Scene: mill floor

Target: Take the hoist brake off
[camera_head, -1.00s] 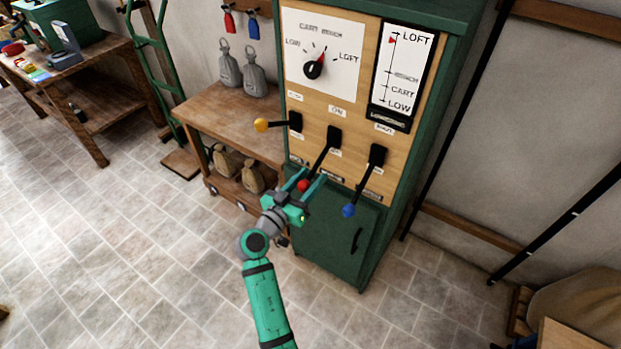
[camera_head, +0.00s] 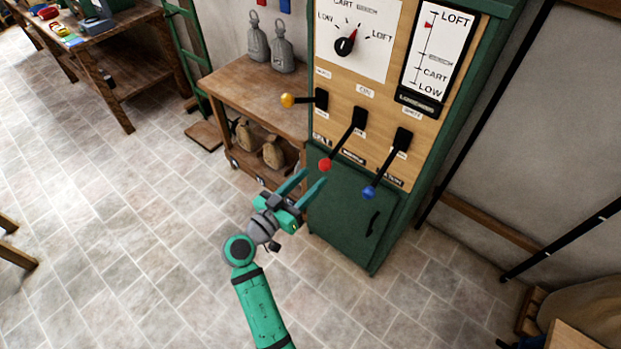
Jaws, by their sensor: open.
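A green cabinet (camera_head: 345,215) carries a wooden panel with three levers. The yellow-knobbed lever (camera_head: 288,100) points out to the left, about level. The red-knobbed lever (camera_head: 325,164) and the blue-knobbed lever (camera_head: 369,192) both slant down to the left. The small labels by the levers are too blurred to read, so I cannot tell which one is the brake. My gripper (camera_head: 309,182) is open and empty, below and left of the red knob and apart from it. A dial (camera_head: 345,45) and a loft-to-low gauge (camera_head: 438,55) sit above the levers.
A wooden bench (camera_head: 255,92) with grey weights (camera_head: 281,50) on top and sacks (camera_head: 273,152) below stands left of the cabinet. A green hand truck (camera_head: 190,60) leans behind.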

